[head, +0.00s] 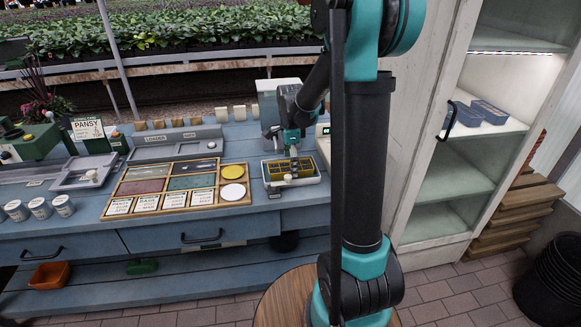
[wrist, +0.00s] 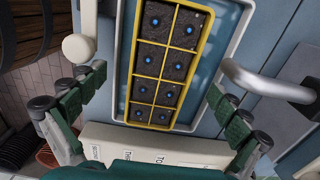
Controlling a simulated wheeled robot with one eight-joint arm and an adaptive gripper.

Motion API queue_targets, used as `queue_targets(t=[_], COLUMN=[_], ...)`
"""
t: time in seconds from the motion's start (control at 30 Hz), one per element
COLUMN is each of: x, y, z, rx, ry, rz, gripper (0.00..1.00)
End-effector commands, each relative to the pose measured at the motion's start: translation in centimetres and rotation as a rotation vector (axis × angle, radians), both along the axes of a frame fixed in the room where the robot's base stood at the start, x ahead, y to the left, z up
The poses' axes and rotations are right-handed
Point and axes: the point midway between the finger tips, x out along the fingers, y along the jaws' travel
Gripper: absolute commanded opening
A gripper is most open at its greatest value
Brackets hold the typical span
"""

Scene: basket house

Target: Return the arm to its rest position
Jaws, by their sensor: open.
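My gripper (head: 292,146) is at the end of my extended arm, above a pale tray (head: 291,182) on the blue workbench. The tray holds a yellow-framed seedling grid (head: 289,168) of dark soil cells. In the wrist view, the gripper (wrist: 155,85) is open, with its green fingers spread on either side and nothing between their tips. The grid (wrist: 165,55) shows below it, with a blue dot in each visible cell. The gap between the fingertips and the grid is hard to judge.
A wooden sorting tray (head: 250,197) lies left of the seedling tray. An open white cabinet (head: 431,187) stands at the right, close to my arm. A round wooden stool top (head: 283,300) is below. In the wrist view, a metal handle (wrist: 268,82) is near the right finger.

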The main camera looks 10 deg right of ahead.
Motion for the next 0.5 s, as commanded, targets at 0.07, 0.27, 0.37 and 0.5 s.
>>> queue_targets(t=[0.07, 0.27, 0.37, 0.5], x=[0.0, 0.0, 0.0, 0.0], y=[0.0, 0.0, 0.0, 0.0], z=[0.5, 1.6, 2.1, 2.9], rx=[0.0, 0.0, 0.0, 0.0], ry=[0.0, 0.0, 0.0, 0.0], rz=[0.0, 0.0, 0.0, 0.0], gripper=[1.0, 1.0, 1.0, 1.0])
